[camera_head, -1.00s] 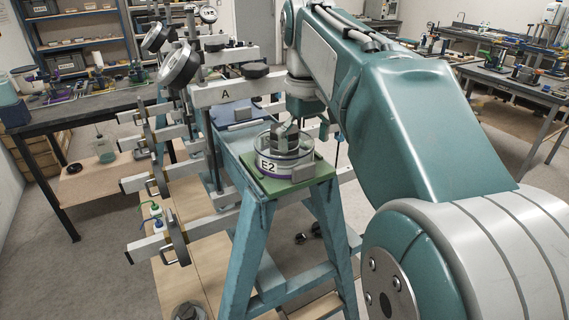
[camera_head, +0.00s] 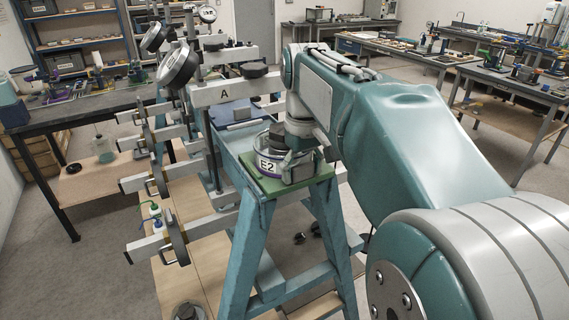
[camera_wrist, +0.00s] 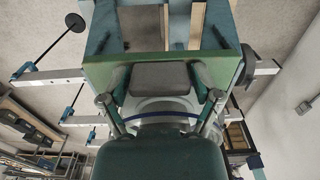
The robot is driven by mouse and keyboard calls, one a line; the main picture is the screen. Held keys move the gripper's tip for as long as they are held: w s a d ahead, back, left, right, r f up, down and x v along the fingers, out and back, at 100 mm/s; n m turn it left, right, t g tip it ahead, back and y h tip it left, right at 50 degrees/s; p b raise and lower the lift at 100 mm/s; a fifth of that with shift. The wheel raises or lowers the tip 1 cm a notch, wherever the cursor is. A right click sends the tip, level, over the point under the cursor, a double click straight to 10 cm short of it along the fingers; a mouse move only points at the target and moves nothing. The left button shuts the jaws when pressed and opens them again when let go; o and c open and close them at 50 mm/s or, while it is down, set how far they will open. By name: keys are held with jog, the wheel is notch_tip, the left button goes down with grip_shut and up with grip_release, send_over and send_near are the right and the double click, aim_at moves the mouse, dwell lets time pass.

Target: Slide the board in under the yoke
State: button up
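A green board (camera_head: 269,189) lies on the near end of the teal stand, with a round clear dish labelled E2 (camera_head: 266,168) on it. The board also shows in the wrist view (camera_wrist: 97,75). The yoke looks to be the pale crossbar marked A (camera_head: 211,95), behind and left of the dish. My gripper (camera_head: 297,165) is down at the dish's front right. In the wrist view my gripper (camera_wrist: 160,84) has its fingers apart, either side of a grey block (camera_wrist: 160,77) at the board's edge. Contact with the block is unclear.
A blue-grey plate (camera_head: 235,113) lies on the stand behind the dish. Dial gauges (camera_head: 179,67) and several pale bars with discs (camera_head: 160,243) stand at the left. A workbench (camera_head: 85,117) is behind them. The floor right of the stand is mostly clear.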

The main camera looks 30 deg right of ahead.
jog(key=shift+c, duration=0.9)
jog(key=shift+w, duration=0.1)
jog(key=shift+w+a+t, duration=0.15)
jog(key=shift+w+t, duration=0.45)
jog(key=shift+w, duration=2.8)
jog(key=shift+w+a+t, duration=0.1)
jog(key=shift+w+t, duration=0.5)
jog(key=shift+w, duration=2.75)
jog(key=shift+r, duration=0.1)
jog(key=o, duration=0.9)
